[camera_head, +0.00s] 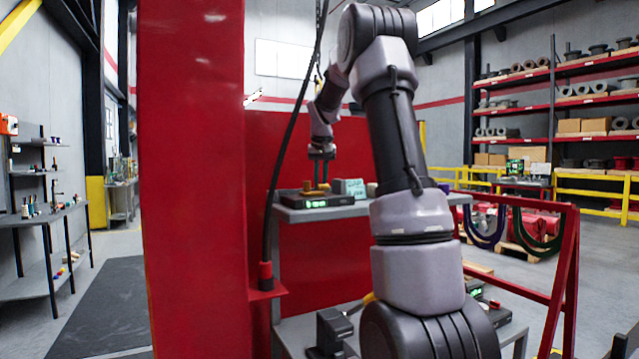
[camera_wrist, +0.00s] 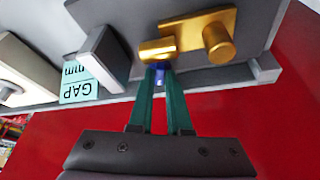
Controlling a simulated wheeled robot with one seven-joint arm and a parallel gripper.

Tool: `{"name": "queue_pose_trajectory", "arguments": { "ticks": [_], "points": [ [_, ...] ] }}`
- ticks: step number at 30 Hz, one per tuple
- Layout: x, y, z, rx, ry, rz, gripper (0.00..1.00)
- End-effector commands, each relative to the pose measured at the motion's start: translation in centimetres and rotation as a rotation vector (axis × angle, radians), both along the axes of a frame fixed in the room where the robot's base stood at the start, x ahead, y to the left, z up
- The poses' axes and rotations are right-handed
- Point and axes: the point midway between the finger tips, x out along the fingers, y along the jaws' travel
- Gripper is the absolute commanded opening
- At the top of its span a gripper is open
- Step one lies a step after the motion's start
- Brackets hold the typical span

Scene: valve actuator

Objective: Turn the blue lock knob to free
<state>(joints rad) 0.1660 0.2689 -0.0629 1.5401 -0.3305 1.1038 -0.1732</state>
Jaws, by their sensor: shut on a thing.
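In the wrist view, the blue lock knob (camera_wrist: 160,74) is a small blue piece between the tips of my gripper (camera_wrist: 160,70). The two green fingers are closed on it and hide most of it. A brass cylinder (camera_wrist: 157,50) lies just beyond the fingertips, and a brass post (camera_wrist: 218,43) stands to its right on a brass plate (camera_wrist: 195,26). How far the knob is turned cannot be seen. In the head view, my gripper (camera_head: 321,178) points down over the grey bench shelf (camera_head: 345,212), where the knob is too small to make out.
A grey block (camera_wrist: 104,54) and a teal "GAP mm" panel (camera_wrist: 80,84) stand left of the brass parts in the wrist view. A green-lit display (camera_head: 316,203) sits on the shelf's front. A red pillar (camera_head: 192,180) rises left of the bench, and a red rail frame (camera_head: 566,270) stands right.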

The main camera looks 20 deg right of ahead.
Motion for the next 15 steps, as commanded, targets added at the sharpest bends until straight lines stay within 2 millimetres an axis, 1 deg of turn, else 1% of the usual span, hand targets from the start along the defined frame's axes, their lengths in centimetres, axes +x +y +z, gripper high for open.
{"name": "queue_pose_trajectory", "arguments": {
  "ticks": [6, 15],
  "points": [
    [-0.02, -0.3, 0.15, -0.001, -0.004, 0.155, 0.0],
    [-0.02, -0.36, 0.12, -0.001, -0.003, 0.284, 0.0]
  ]
}}
